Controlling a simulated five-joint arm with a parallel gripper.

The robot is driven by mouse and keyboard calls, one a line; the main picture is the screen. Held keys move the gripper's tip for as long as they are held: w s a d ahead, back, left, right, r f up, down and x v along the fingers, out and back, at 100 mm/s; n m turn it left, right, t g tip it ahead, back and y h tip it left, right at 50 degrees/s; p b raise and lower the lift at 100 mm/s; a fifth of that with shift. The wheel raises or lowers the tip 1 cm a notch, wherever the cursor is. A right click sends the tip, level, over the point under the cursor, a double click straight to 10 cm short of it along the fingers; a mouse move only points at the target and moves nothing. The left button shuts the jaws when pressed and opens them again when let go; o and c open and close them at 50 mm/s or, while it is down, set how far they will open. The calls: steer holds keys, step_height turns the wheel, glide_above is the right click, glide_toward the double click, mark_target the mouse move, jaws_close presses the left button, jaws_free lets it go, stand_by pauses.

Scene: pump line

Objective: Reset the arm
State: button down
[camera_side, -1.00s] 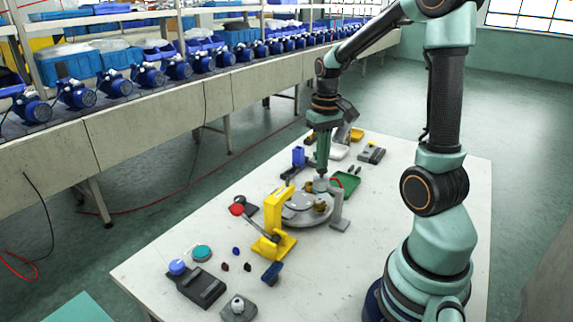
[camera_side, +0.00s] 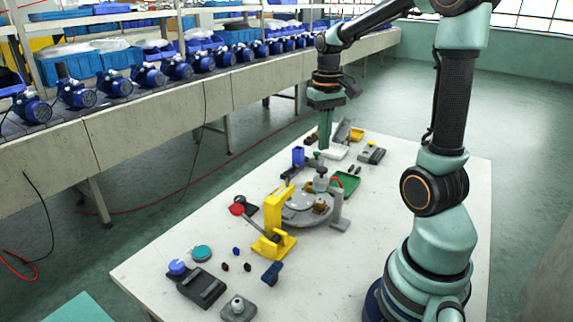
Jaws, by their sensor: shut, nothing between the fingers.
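My gripper (camera_side: 324,146) points straight down and is shut and empty. It hangs above the far part of the white table (camera_side: 190,250), over the area behind the round grey turntable (camera_side: 292,218). A small grey part with a green top (camera_side: 319,176) stands at the far side of the turntable, just below the fingertips in the picture. I cannot tell the exact height of the gap between them.
A yellow press (camera_side: 272,228) stands at the turntable's near side and a grey post (camera_side: 338,210) at its right. A green tray (camera_side: 346,184), a blue holder (camera_side: 298,156) and a white tray (camera_side: 334,152) lie nearby. A conveyor with blue pumps (camera_side: 117,84) runs behind.

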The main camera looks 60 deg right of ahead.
steer(key=a+r+n+t, duration=0.2)
steer(key=a+n, duration=0.1)
steer(key=a, duration=0.6)
steer(key=a+r+n+t, duration=0.2)
steer(key=a+n+t, duration=0.1)
steer(key=a, duration=0.7)
steer(key=shift+s+t, duration=0.3)
steer(key=shift+s, duration=0.1)
